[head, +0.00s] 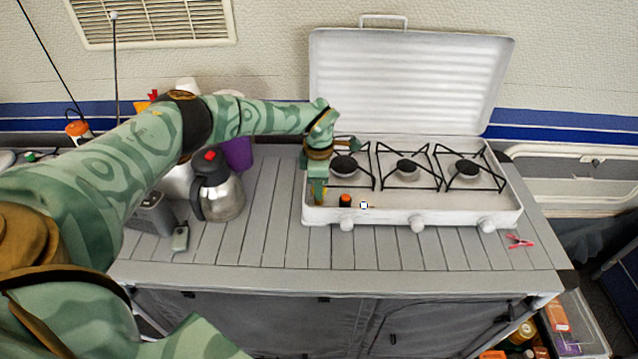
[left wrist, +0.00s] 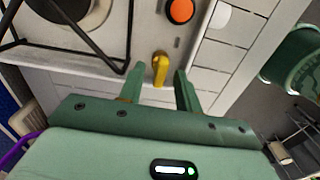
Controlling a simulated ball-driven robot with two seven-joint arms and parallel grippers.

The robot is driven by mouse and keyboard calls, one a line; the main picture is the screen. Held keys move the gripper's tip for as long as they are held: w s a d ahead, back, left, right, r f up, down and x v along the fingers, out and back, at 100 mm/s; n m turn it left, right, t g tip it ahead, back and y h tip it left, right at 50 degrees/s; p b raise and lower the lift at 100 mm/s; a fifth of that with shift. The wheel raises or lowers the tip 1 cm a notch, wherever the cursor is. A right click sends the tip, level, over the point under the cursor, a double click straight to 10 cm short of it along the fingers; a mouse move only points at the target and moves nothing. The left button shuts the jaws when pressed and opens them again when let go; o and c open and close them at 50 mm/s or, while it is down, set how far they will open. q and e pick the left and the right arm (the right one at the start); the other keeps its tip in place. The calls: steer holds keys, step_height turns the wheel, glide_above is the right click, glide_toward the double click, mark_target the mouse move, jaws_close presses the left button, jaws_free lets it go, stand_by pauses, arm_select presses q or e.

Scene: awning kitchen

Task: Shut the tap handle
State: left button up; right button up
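The yellow tap handle (left wrist: 160,66) shows in the left wrist view near the stove's edge, beside a round orange knob with a black rim (left wrist: 180,10). My left gripper (left wrist: 159,74) is open, with one finger on each side of the handle's near end. I see no clear contact between fingers and handle. In the head view my left gripper (head: 318,196) points down over the left front corner of the white stove (head: 390,213). The handle is mostly hidden behind the gripper there. The orange and black knob (head: 345,200) stands just right of it. My right gripper is not in view.
The stove has three burners with black grates (head: 407,167) and a raised lid (head: 408,80). A steel jug (head: 222,198) and a small grey-green object (head: 180,238) stand left. A red clip (head: 519,241) lies right. The slatted counter front (head: 330,255) is clear.

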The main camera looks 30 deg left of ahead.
arm_select(q)
step_height(320, 180, up, 16)
steer(key=p, duration=0.2)
steer(key=shift+r+p, duration=0.15)
steer(key=shift+p, duration=0.25)
